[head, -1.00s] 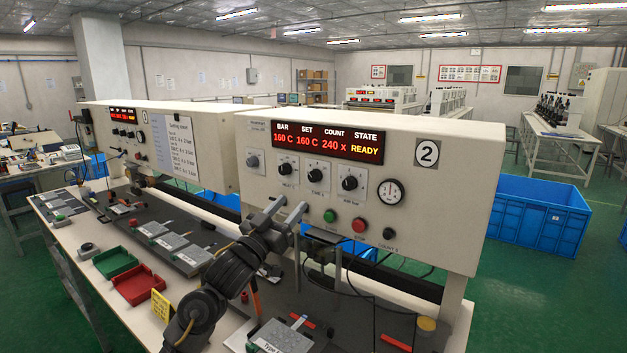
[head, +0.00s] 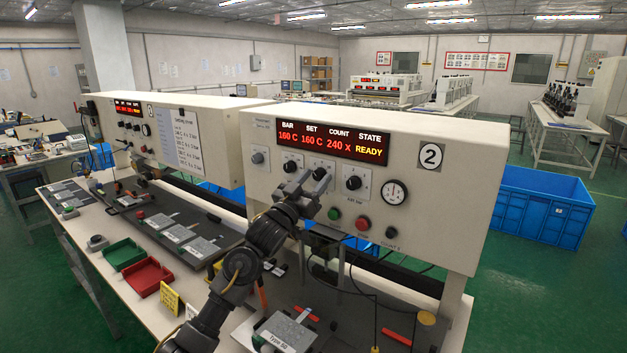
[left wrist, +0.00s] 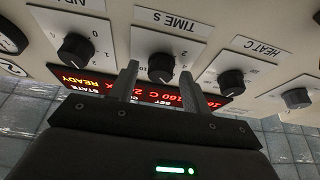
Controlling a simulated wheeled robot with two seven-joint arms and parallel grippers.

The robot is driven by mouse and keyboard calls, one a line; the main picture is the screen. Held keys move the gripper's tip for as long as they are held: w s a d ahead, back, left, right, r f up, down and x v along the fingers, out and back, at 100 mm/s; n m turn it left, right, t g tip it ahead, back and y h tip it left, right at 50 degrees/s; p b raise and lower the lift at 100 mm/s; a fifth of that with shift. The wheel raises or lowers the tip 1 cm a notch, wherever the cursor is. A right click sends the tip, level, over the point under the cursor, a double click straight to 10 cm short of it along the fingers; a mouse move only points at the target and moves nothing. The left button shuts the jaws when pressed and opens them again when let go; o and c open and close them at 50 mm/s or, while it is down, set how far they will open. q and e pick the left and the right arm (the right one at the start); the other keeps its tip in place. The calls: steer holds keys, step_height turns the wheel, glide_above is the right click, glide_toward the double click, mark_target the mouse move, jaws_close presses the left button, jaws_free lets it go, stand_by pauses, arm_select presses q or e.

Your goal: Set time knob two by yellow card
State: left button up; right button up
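Machine 2's pale panel (head: 460,200) has a red display reading 160 C, 160 C, 240 x and READY. Its black time knob (head: 320,173) is the middle one of the row, partly hidden by my left gripper (head: 315,182). In the left wrist view the panel is upside down, and the knob under the TIME S label (left wrist: 161,68) lies between the two spread fingertips. My left gripper is open; I cannot tell whether a finger touches the knob. A yellow card (head: 170,300) stands at the bench's front edge, its writing too small to read. My right gripper is out of view.
The heat knob (head: 292,166) and air knob (head: 353,183) flank the time knob closely. Green (head: 334,214) and red (head: 362,222) buttons and a gauge (head: 393,192) sit nearby. Green (head: 124,252) and red (head: 147,276) trays stand on the bench.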

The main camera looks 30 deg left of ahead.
arm_select(q)
steer(key=c, duration=1)
steer(key=shift+m, duration=0.5)
steer(key=m+h, duration=0.1)
steer(key=m, duration=0.1)
steer(key=m+g+h, duration=0.1)
steer(key=m+h, duration=0.1)
steer(key=m, duration=0.1)
steer(key=shift+a+b, duration=0.2)
steer(key=shift+b, duration=0.2)
steer(key=shift+m+g+h, duration=0.5)
steer(key=shift+m+h, duration=0.1)
steer(key=shift+m, duration=1)
steer(key=shift+m+g+h, duration=0.5)
steer(key=shift+m+h, duration=0.1)
steer(key=shift+m, duration=1)
steer(key=shift+r, duration=0.1)
steer(key=o, duration=1)
